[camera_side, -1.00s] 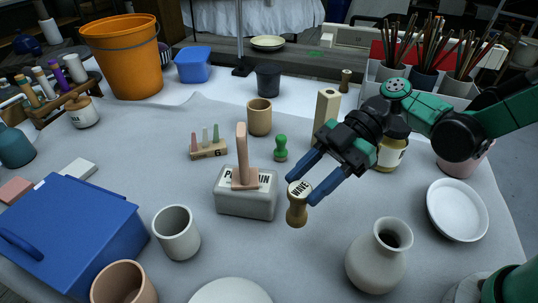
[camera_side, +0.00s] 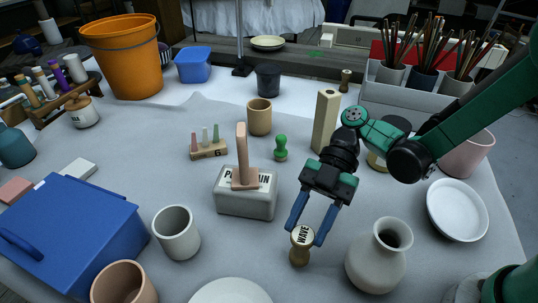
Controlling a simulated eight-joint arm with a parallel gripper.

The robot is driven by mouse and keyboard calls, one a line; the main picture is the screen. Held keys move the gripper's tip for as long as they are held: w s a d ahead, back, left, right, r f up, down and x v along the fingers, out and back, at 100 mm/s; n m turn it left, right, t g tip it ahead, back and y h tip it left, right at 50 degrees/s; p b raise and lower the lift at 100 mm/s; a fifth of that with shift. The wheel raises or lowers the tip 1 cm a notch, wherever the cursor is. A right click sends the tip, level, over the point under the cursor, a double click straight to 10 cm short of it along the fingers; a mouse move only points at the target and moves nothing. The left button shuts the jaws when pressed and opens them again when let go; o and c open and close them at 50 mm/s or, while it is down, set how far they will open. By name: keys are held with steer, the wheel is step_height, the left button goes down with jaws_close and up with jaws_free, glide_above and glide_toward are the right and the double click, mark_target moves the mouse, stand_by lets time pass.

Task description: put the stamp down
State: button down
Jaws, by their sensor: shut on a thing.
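The stamp (camera_side: 300,250) is a small tan wooden piece with a round top labelled "WAVE". It stands upright, low over or on the grey cloth, left of the grey vase. My gripper (camera_side: 304,238) is above it, pointing down, with its two blue fingers shut on the stamp's top from both sides. I cannot tell whether the stamp's base touches the cloth.
A grey vase (camera_side: 377,258) stands close on the right. A grey block labelled "PORCELAIN" (camera_side: 246,205) with a pink upright piece is at the left. A beige cup (camera_side: 176,235) and blue box (camera_side: 75,225) stand farther left. Cloth behind the stamp is clear.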

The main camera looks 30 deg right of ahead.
steer(key=shift+f, duration=0.75)
steer(key=shift+c, duration=1.6)
jaws_free()
steer(key=v, duration=0.3)
step_height(320, 180, up, 7)
steer(key=w+d+m+t+h, duration=0.1)
steer(key=d+m+t+h, duration=0.9)
steer(key=m, duration=1.3)
steer(key=d+t, duration=0.3)
steer(key=d, duration=0.1)
steer(key=shift+w+m, duration=0.2)
steer(key=shift+m, duration=0.1)
